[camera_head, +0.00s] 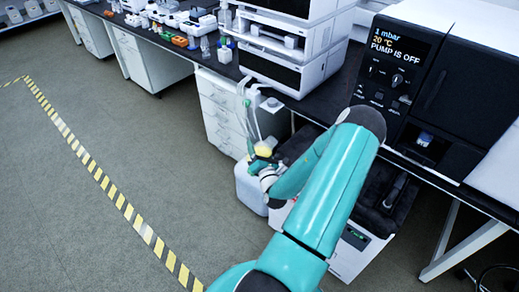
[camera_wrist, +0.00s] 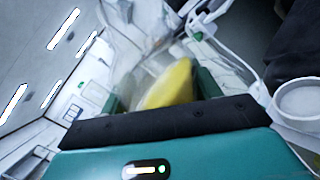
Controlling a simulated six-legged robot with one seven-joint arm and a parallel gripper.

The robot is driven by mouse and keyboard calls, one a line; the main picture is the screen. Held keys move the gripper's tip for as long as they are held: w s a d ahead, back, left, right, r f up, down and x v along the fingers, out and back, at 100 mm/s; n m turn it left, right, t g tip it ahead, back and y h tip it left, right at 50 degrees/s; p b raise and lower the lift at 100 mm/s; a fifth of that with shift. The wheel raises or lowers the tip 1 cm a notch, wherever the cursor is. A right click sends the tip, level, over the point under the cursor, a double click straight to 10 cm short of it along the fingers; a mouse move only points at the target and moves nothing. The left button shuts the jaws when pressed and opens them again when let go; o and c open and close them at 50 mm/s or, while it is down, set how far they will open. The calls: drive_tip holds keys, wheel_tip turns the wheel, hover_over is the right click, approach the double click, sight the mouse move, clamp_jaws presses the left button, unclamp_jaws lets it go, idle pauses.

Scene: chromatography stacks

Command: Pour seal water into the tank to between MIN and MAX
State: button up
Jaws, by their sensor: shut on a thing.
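My gripper (camera_head: 260,160) is low beside the bench in the head view, above a whitish container (camera_head: 249,189) on the floor. In the wrist view my gripper (camera_wrist: 160,92) is shut on a clear, blurred vessel with yellow in it (camera_wrist: 169,84); the vessel looks tilted. I cannot tell whether the yellow is liquid or part of the vessel. Its yellow part (camera_head: 264,149) also shows in the head view. A white round opening or cap (camera_wrist: 300,99) is at the right of the wrist view. No MIN or MAX marks and no water level can be read.
Pale tubes (camera_head: 249,105) hang from the bench edge near my gripper. A boxy floor unit with a small green display (camera_head: 355,236) stands under the bench, partly behind my arm. A black panel (camera_head: 396,62) reads "PUMP IS OFF". The floor at left is clear.

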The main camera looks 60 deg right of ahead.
drive_tip(key=shift+w+a+m, duration=0.1)
drive_tip(key=shift+w+m, duration=0.05)
drive_tip(key=shift+m, duration=0.55)
drive_tip(key=shift+w+a+f+m+h, duration=0.15)
drive_tip(key=shift+m+h, duration=0.25)
drive_tip(key=shift+m, duration=0.2)
drive_tip(key=shift+f+m, duration=0.1)
drive_tip(key=shift+m, duration=0.6)
